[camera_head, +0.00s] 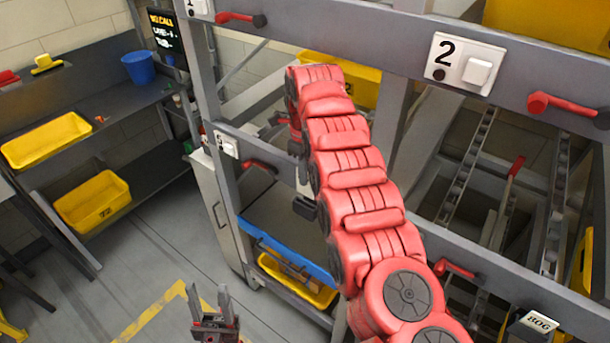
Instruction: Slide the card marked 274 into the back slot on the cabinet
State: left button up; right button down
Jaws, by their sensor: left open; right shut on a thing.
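My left gripper (212,300) is at the bottom left over the floor, fingers up, open and empty. My red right arm arches across the middle and bends down at its far end, by the rack. Its gripper is mostly hidden behind the arm; a dark part (305,207) beside the arm seems to belong to it. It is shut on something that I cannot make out. I see no number 274, and I cannot make out the card. A grey cabinet (214,207) stands left of the rack; I cannot make out its slots.
A grey rack carries a plate marked 2 (464,63) and red levers (560,103). A blue-edged tray (285,249) and a yellow bin (310,291) sit low in it. Shelves with yellow bins (93,201) and a blue bucket (139,68) stand left. The floor between is clear.

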jog(key=shift+r, duration=0.9)
jog(key=shift+s+d+f, duration=0.1)
jog(key=shift+s+n, duration=0.55)
jog(key=shift+n, duration=0.15)
